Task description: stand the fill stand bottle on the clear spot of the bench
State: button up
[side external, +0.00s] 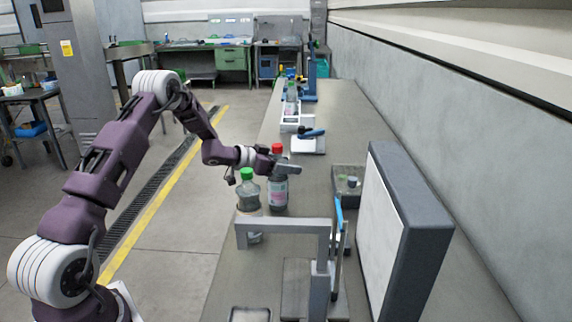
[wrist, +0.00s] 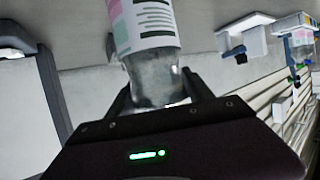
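A red-capped bottle (side external: 278,190) with a pink and white label is upright over the bench (side external: 240,262). My gripper (side external: 287,168) is at its upper part, just below the cap. In the wrist view the bottle (wrist: 157,78) lies between my two fingers (wrist: 160,92), which close on its clear part; the label runs out of the top of the picture. I cannot tell whether its base touches the bench. A green-capped bottle (side external: 249,191) stands close by on the left, partly behind the grey frame (side external: 285,226).
A large grey-edged panel (side external: 405,230) stands at the right. A small tray with little items (side external: 348,182) sits beyond it. White and blue devices (side external: 310,140) stand farther along the bench. A light-rimmed dark pad (side external: 250,314) lies at the front. Bare bench shows left of the frame.

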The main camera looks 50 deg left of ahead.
jog(key=o, duration=0.3)
jog(key=shift+r, duration=0.1)
jog(key=v, duration=1.2)
notch_tip(320, 180, up, 9)
jog(key=d+y, duration=0.2)
jog(key=y, duration=0.2)
jog(key=s+d+r+n+g+y, duration=0.3)
jog(key=s+d+r, duration=0.4)
jog(key=s, duration=0.1)
jog(key=s+d+f+g+h, duration=0.2)
jog(key=s+d, duration=0.6)
jog(key=s, duration=0.4)
jog(key=s+d+f+g+h, duration=0.2)
jog(key=s+d, duration=0.6)
jog(key=s, duration=0.5)
jog(key=shift+f+m+g, duration=0.2)
jog(key=shift+m+g, duration=0.2)
